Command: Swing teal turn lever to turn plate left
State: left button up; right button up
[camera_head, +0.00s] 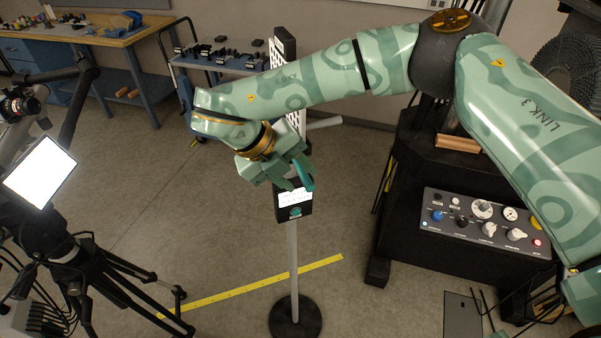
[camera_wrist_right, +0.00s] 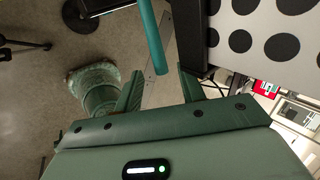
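The teal turn lever (camera_head: 305,175) shows as a short teal bar just above the small black box on the stand, partly covered by my right gripper. It also shows in the right wrist view (camera_wrist_right: 151,38), where its free end reaches between the two finger tips. My right gripper (camera_head: 296,172) is open at the lever; its fingers stand apart on either side in the right wrist view (camera_wrist_right: 159,82). Contact cannot be told. The plate (camera_wrist_right: 262,35), pale with black round spots, is close at the right of that view. My left gripper is not in view.
The stand's round black base (camera_head: 295,318) rests on the floor beside a yellow tape line (camera_head: 250,287). A black control box (camera_head: 485,222) with knobs is at the right. A tripod with a bright screen (camera_head: 40,173) stands left. A blue cart (camera_head: 218,62) is behind.

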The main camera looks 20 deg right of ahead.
jog(key=shift+x, duration=1.1)
jog(key=shift+c, duration=0.3)
